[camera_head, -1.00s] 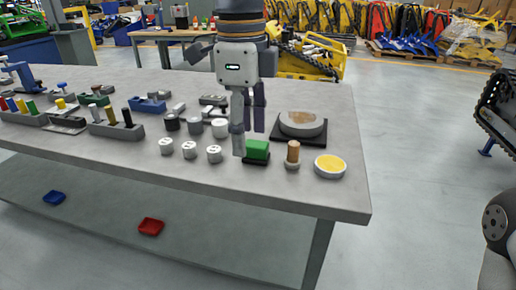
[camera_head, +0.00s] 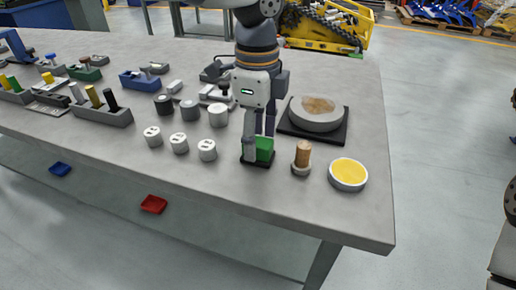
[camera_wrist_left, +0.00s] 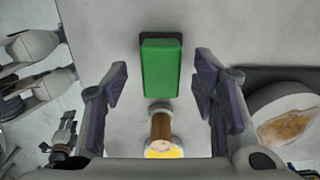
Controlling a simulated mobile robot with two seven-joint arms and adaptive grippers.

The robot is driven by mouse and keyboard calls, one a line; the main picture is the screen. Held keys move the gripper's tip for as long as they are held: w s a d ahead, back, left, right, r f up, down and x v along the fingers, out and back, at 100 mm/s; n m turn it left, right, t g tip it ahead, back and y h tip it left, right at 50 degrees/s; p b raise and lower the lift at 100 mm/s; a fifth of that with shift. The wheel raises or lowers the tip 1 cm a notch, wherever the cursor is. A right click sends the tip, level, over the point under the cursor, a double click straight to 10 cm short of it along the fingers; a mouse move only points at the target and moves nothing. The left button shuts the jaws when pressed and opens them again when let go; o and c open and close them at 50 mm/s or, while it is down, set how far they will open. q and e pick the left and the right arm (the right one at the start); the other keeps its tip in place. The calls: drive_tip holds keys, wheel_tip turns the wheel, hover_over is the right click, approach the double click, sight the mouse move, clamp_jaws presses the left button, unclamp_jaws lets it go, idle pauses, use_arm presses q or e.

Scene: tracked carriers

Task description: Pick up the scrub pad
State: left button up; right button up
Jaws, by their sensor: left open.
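The scrub pad, a green block (camera_head: 264,149) on a dark base, sits near the front edge of the grey table. It also shows in the left wrist view (camera_wrist_left: 161,68), upper middle. My left gripper (camera_head: 258,146) is open, pointing down at the pad. In the head view one finger overlaps the pad's left side and hides part of it. In the left wrist view the pad lies in line with the gap between the two fingers (camera_wrist_left: 160,80). I cannot tell whether a finger touches it. My right gripper is not in view.
A wooden-handled brush or stamp (camera_head: 302,158) and a yellow-topped round tin (camera_head: 348,174) stand to the right. A grey round stone on a black plate (camera_head: 284,126) lies behind. Several white cylinders (camera_head: 207,150) stand to the left. The table's (camera_head: 330,218) front strip is clear.

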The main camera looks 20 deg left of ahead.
use_arm(q)
drive_tip(key=shift+f, duration=0.85)
drive_tip(key=c, duration=1.2)
drive_tip(key=shift+c, duration=0.2)
wheel_tip(320, 180, up, 3)
drive_tip(key=shift+w+r, duration=0.1)
drive_tip(key=shift+r, duration=0.05)
drive_tip(key=s+r+p, duration=0.2)
drive_tip(key=s+r, duration=0.7)
drive_tip(key=s, duration=0.5)
drive_tip(key=shift+d+r, duration=0.2)
drive_tip(key=shift+r, duration=0.15)
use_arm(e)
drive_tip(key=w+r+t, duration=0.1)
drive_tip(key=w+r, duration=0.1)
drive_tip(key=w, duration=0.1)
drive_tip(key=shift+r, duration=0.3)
use_arm(q)
drive_tip(key=shift+s, duration=0.1)
